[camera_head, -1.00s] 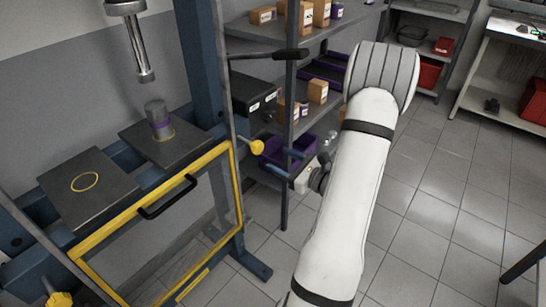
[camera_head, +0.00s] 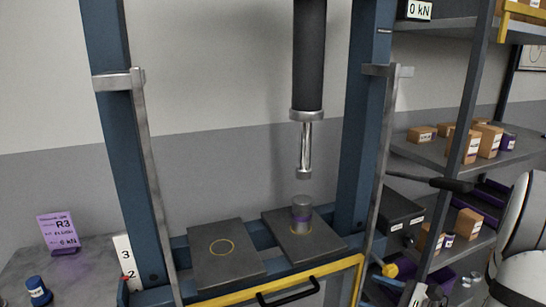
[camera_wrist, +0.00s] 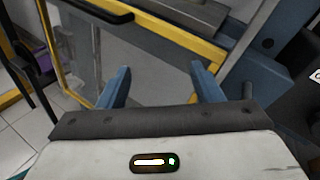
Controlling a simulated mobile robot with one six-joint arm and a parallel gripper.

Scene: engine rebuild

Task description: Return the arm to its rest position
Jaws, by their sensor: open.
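In the wrist view my gripper (camera_wrist: 160,85) is open, with two blue fingers set wide apart and nothing between them. Beyond the fingers is the yellow-framed guard door (camera_wrist: 190,45) of the press. In the head view part of my white arm (camera_head: 524,235) shows at the right edge. The gripper's fingers are not clear in that view. The arm is to the right of the press (camera_head: 360,130).
The left plate (camera_head: 205,268) is empty. Shelves with boxes (camera_head: 475,140) stand at the right. A purple R3 sign (camera_head: 60,231) stands at the left.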

